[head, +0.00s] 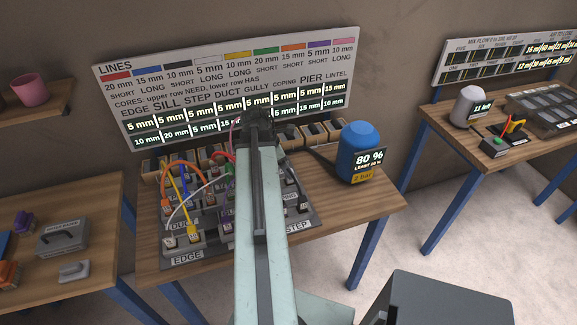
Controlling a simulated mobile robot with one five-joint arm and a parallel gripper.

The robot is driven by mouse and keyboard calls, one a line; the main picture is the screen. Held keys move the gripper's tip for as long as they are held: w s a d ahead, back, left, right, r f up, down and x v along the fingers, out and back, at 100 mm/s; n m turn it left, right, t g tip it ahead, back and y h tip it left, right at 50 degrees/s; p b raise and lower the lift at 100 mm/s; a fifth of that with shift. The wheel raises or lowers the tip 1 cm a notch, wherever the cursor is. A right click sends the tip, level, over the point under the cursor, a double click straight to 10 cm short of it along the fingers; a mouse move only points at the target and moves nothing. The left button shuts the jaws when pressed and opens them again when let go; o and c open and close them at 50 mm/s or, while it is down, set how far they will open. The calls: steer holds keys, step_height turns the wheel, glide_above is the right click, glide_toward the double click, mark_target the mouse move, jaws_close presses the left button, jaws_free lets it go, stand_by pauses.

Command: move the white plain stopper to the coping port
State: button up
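My gripper (257,117) is a small dark shape at the far end of my pale green arm, over the row of wooden bins at the back of the middle table. Its fingers are too small and dark to read, and I see nothing clearly held. I cannot pick out the white plain stopper. The grey port panel (214,252) lies on the table, with EDGE, DUCT and STEP labels readable. I cannot identify the coping port on it; my arm hides the panel's middle. Orange, yellow, white and other hoses arch over its left part.
The wooden bins (289,138) stand below the LINES sign (187,99). A blue tank (360,150) reading 80 % stands right of the panel. Side tables left and right hold other items. Bare tabletop (366,203) shows at the front right.

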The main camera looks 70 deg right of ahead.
steer(key=p+v, duration=0.2)
steer(key=v, duration=0.2)
steer(key=shift+r+p, duration=0.15)
steer(key=shift+p, duration=0.15)
steer(key=shift+w+a, duration=0.1)
